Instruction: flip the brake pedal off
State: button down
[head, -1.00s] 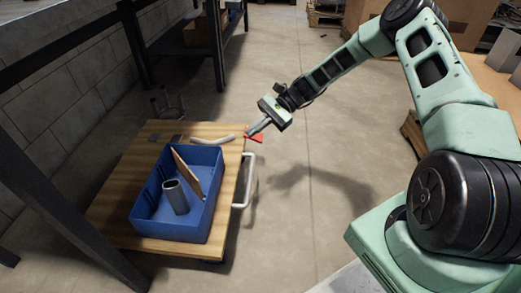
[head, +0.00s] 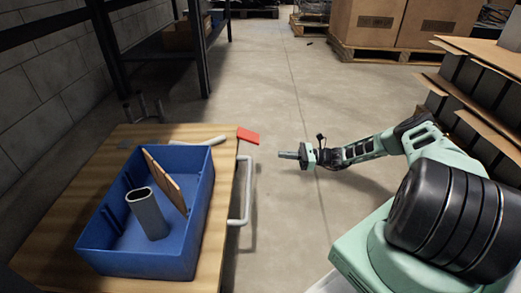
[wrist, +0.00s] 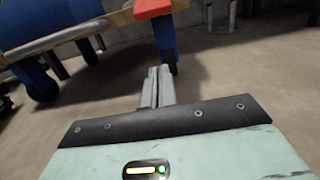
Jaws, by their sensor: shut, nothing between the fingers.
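The red brake pedal (head: 248,136) sticks out from the far right corner of the wooden-topped cart (head: 110,147). In the wrist view the red pedal (wrist: 152,8) is at the top edge, cut off by the frame, with a blue upright part below it. My gripper (head: 281,155) is shut and empty. It is low, to the right of the pedal and apart from it, with its fingers pointing left toward the cart. In the wrist view the closed fingertips (wrist: 158,72) appear below the pedal, in front of the blue part.
A blue bin (head: 205,200) on the cart holds a grey tube (head: 147,212) and a brown board (head: 165,180). A white handle (head: 246,190) sticks out from the cart's right side. A caster wheel (wrist: 38,82) shows under the cart. Boxes on pallets (head: 368,22) stand behind. The floor between is clear.

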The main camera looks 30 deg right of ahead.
dwell(0.3)
jog(key=p, duration=0.5)
send_near(248, 136)
jog(key=shift+w+a+f, duration=1.55)
jog(key=shift+a+f, duration=0.1)
jog(key=shift+f, duration=0.2)
jog(key=shift+b, duration=0.3)
